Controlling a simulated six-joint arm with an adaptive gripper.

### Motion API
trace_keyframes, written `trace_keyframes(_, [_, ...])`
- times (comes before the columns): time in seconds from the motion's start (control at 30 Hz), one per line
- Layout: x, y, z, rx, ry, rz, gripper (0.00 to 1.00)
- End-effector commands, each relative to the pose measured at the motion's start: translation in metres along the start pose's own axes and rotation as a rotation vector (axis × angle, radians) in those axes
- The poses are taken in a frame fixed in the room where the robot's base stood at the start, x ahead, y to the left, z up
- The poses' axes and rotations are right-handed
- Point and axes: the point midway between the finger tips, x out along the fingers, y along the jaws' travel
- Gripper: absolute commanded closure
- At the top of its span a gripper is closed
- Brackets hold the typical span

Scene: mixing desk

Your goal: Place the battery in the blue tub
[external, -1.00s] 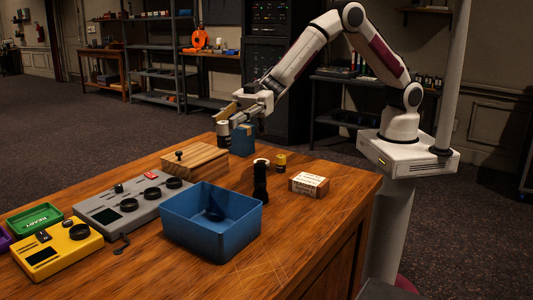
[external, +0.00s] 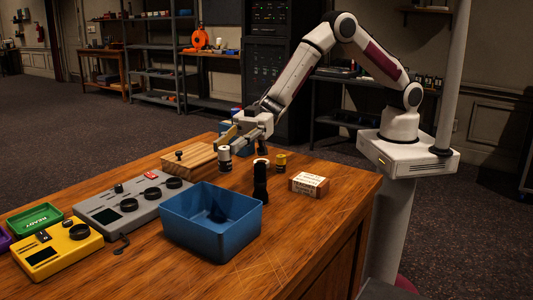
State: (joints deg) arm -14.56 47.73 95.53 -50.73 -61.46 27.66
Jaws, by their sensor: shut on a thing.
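My gripper (external: 229,140) is behind the tub, pointing down and left, shut on a small white and dark cylinder (external: 224,154). The cylinder is upright, close to the desk top; I cannot tell if it touches. A small yellow and dark cylinder (external: 280,162), which looks like a battery, stands on the desk right of my gripper. I cannot tell for sure which cylinder is the battery.
A tall black object (external: 260,184) and a white-topped roll (external: 262,161) stand behind the tub. A small labelled box (external: 309,185) is to the right. A wooden box (external: 190,157), a grey mixer (external: 133,204) and a yellow device (external: 57,246) are left. The front right desk is clear.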

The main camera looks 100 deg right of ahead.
Motion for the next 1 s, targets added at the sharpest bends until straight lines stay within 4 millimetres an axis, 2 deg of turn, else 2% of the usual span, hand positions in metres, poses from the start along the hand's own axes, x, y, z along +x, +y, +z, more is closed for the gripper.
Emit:
trace_keyframes(0.37, [0.0, 0.0, 0.002, 0.0, 0.001, 0.0, 1.0])
trace_keyframes(0.73, [0.002, 0.0, 0.034, 0.0, 0.001, 0.001, 1.0])
trace_keyframes(1.0, [0.002, 0.0, 0.038, -0.001, 0.001, 0.001, 1.0])
